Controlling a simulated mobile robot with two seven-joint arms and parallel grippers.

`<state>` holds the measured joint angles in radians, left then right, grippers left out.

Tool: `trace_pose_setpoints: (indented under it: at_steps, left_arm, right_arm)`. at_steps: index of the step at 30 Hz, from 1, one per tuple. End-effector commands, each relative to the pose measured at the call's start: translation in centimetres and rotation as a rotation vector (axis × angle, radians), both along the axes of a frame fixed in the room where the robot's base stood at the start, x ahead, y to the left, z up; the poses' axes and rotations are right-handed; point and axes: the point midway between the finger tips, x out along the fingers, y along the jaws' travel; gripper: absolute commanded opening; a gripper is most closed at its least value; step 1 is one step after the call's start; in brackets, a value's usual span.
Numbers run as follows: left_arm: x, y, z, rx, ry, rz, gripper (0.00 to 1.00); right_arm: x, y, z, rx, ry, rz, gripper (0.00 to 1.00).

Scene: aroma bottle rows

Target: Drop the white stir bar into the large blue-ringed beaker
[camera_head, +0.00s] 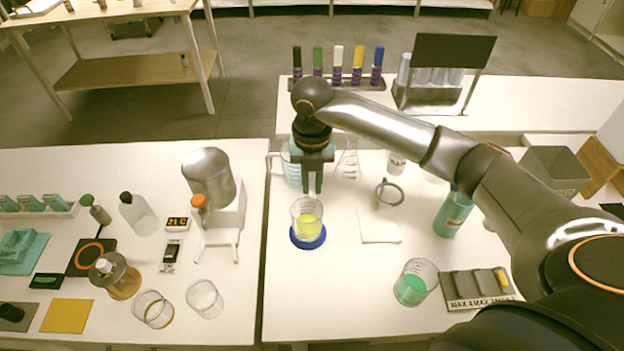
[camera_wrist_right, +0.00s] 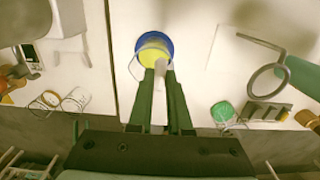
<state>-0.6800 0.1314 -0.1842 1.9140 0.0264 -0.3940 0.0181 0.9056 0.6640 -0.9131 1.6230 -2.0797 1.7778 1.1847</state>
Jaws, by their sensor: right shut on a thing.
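A clear glass beaker (camera_head: 307,212) with yellow liquid stands on a round blue base (camera_head: 309,243) near the left edge of the right-hand bench. The yellow liquid and blue ring (camera_wrist_right: 153,47) also show in the right wrist view, just beyond the fingertips. My right gripper (camera_head: 312,190) points down right above or behind this beaker. In the right wrist view, my right gripper (camera_wrist_right: 160,80) is shut on the small white stir bar (camera_wrist_right: 159,88), partly hidden between the dark green fingers. My left gripper is out of view.
A clear jug (camera_head: 291,170) stands behind my gripper, partly hidden. A flask (camera_head: 349,165) and a ring clamp (camera_head: 388,192) stand to the right. A beaker with green liquid (camera_head: 412,286) is at front right. A gap separates the two benches.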

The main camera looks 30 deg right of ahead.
Motion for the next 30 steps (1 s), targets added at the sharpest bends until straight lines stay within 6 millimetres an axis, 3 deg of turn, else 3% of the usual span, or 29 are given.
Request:
trace_pose_setpoints:
  at_steps: [1, 7, 18, 19, 28, 30]
  left_arm:
    - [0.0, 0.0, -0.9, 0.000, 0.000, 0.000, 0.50]
    - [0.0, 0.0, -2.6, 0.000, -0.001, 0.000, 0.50]
    - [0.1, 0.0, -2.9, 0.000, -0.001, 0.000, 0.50]
    - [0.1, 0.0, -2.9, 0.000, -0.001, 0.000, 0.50]
    - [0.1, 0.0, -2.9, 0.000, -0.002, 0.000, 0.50]
    - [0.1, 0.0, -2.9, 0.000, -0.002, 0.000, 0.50]
  right_arm:
    - [0.0, 0.0, -1.2, 0.001, 0.002, 0.000, 0.00]
    - [0.0, 0.0, -3.4, 0.000, 0.001, 0.001, 0.00]
    - [0.0, 0.0, -3.9, 0.000, 0.000, 0.002, 0.00]
    - [0.0, 0.0, -3.9, 0.000, 0.000, 0.002, 0.18]
    - [0.0, 0.0, -3.9, 0.000, 0.000, 0.002, 0.52]
    - [0.0, 0.0, -3.9, 0.000, 0.000, 0.002, 0.52]
